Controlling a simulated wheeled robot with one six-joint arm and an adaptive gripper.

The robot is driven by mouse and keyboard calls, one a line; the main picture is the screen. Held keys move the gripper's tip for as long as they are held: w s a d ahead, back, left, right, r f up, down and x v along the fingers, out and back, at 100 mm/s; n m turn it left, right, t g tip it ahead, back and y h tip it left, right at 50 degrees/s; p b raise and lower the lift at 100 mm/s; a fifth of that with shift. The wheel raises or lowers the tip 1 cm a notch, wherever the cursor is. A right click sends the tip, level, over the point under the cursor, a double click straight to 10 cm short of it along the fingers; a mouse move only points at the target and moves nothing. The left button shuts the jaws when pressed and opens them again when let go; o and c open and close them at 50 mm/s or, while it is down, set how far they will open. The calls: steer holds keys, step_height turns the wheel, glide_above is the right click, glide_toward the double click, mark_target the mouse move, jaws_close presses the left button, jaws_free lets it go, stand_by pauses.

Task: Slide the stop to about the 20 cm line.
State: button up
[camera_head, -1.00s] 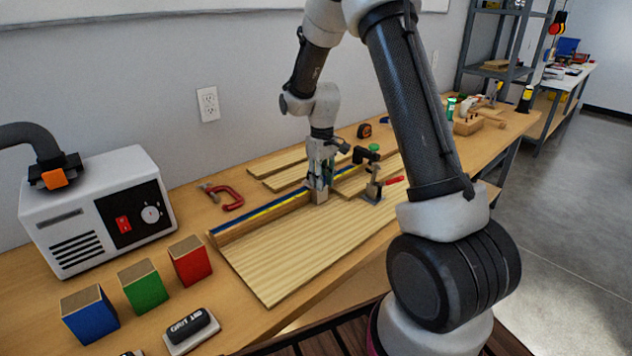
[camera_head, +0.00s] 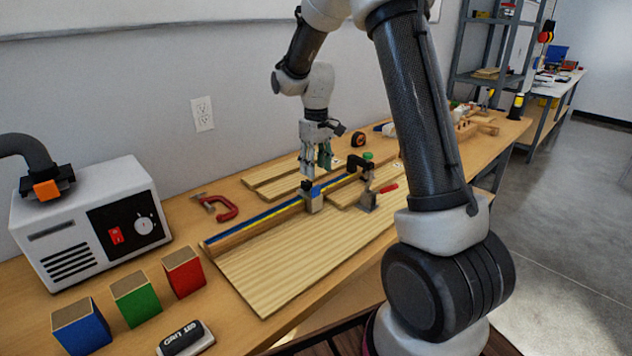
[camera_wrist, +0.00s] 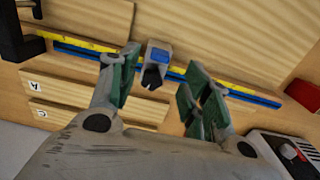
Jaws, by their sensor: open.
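The stop (camera_head: 313,200) is a small light block with a dark top, sitting on the fence rail (camera_head: 258,221) with its blue and yellow strips. In the wrist view the stop (camera_wrist: 157,61) shows a blue patch and a dark forked part, and it straddles the rail (camera_wrist: 239,91). My gripper (camera_head: 318,168) is above the stop, pointing down, open and empty. In the wrist view the green-padded fingers of my gripper (camera_wrist: 163,90) stand apart, with the stop between and beyond them. The scale marks are too small to read.
A clamp with a red handle (camera_head: 370,188) stands on the board just right of the stop. A red C-clamp (camera_head: 217,207) lies behind the rail. Red, green and blue blocks and a white machine (camera_head: 92,222) are at left. The board's front part (camera_head: 275,267) is clear.

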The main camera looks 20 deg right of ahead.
step_height(320, 180, up, 4)
steer(key=shift+r, duration=0.25)
stand_by(0.4)
steer(key=s+r+m+t, duration=0.1)
steer(key=s+r, duration=0.4)
steer(key=s, duration=1)
steer(key=s+d+r+m+t, duration=0.1)
steer(key=s+r, duration=0.5)
steer(key=s, duration=1)
steer(key=shift+d+m+t, duration=0.15)
steer(key=shift+m+t, duration=0.65)
steer(key=shift+t, duration=0.4)
